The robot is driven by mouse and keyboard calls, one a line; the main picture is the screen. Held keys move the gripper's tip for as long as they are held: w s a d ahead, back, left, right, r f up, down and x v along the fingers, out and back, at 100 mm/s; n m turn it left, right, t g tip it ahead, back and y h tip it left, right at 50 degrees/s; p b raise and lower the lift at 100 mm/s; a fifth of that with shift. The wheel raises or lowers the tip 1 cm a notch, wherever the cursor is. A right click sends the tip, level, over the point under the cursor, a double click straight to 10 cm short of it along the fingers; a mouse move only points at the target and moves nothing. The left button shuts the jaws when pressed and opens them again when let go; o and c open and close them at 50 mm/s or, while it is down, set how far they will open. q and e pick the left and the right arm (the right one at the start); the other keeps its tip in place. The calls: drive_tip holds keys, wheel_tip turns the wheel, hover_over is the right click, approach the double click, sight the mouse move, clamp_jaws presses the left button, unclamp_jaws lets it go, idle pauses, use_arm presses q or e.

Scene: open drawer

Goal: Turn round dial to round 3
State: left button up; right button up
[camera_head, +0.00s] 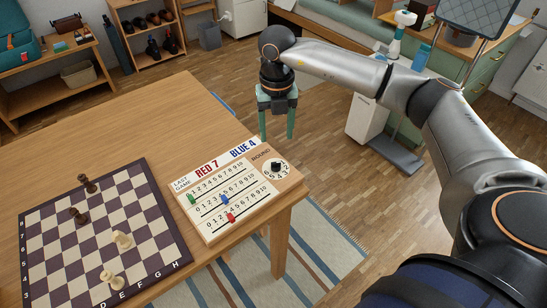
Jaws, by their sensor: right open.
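The round dial (276,168) is a white disc with numbers and a black knob, at the right end of a wooden scoreboard (214,213). The board reads "RED 7" and "BLUE 4" and has several number rows with green, blue and red sliders. Which number the dial points to is too small to tell. My right gripper (277,134) is open and empty, with green fingers pointing down. In the picture it is just above the dial and past the table's far right edge; it is apart from the dial. My left gripper is not in view.
The scoreboard lies near the right corner of a wooden table (150,120). A chessboard (150,200) with a few pieces is to its left. A striped rug (325,250) lies on the floor. Shelves, a bench and a green cabinet stand at the back.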

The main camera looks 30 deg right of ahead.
sight(276, 165)
wheel_tip(276, 165, down, 10)
drive_tip(key=shift+f, duration=0.1)
idle(0.4)
clamp_jaws()
idle(0.3)
